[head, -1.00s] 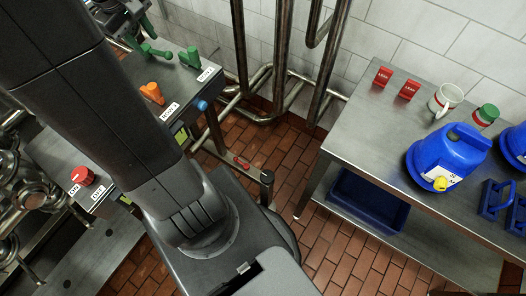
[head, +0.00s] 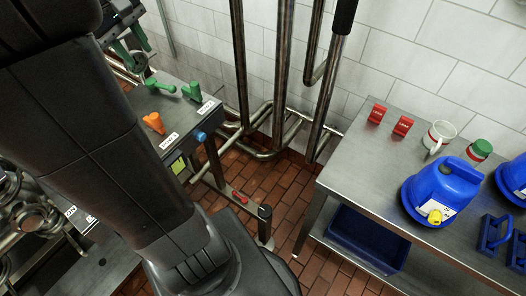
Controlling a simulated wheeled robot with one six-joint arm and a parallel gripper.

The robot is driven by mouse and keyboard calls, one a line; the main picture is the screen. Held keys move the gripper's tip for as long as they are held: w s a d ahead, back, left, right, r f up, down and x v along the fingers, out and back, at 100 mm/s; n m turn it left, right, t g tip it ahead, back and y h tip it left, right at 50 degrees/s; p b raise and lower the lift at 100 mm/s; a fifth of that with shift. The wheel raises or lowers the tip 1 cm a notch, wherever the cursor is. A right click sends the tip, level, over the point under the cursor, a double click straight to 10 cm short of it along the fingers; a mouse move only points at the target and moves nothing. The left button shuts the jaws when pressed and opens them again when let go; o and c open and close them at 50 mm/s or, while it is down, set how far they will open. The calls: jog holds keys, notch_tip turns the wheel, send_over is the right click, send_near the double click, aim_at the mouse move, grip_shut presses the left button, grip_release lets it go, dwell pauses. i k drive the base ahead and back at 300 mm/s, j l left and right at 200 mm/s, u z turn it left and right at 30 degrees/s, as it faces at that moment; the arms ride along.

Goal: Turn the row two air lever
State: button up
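On the steel valve bench at left stand an orange lever (head: 154,123) and two green levers, one (head: 159,85) lying lower and one (head: 192,90) more upright. White labels (head: 170,141) sit on the bench front; their print is too small to read surely, so I cannot tell which lever is row two air. My black arm hides the bench's left part.
A blue knob (head: 201,137) is on the bench's end. Steel pipes (head: 285,70) rise along the tiled wall. A right-hand steel table (head: 365,150) holds red blocks (head: 403,126), a mug (head: 440,136) and a blue jug (head: 440,192). Brick floor (head: 285,195) lies between.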

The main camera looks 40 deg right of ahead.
aim_at(152, 84)
jog(key=k+l+z, duration=0.1)
jog(key=k, duration=1.2)
jog(key=i+l+u, duration=0.7)
jog(key=i+l, duration=0.05)
jog(key=l, duration=0.05)
